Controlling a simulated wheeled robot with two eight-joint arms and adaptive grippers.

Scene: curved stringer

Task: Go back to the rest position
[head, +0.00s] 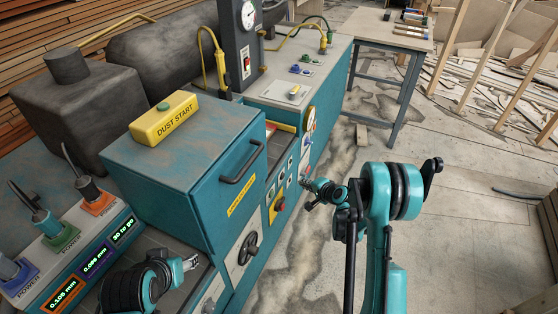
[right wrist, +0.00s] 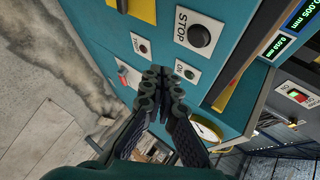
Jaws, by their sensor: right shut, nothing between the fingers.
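My right arm reaches in from the lower right in the head view. Its gripper (head: 307,183) points left at the teal machine's (head: 190,165) front panel. In the right wrist view the right gripper (right wrist: 161,78) is shut and empty, its fingertips together in front of the panel. I cannot tell whether they touch it. A black STOP button (right wrist: 200,37) and a small green ON button (right wrist: 190,72) show beyond the fingertips. My left gripper (head: 190,263) is low at the left in the head view, beside the machine's lower front; its finger opening is too small to judge.
A black handle (head: 242,163) and a handwheel (head: 243,252) stick out from the machine front. A workbench (head: 385,28) stands at the back. Open concrete floor (head: 450,190) lies right of the machine.

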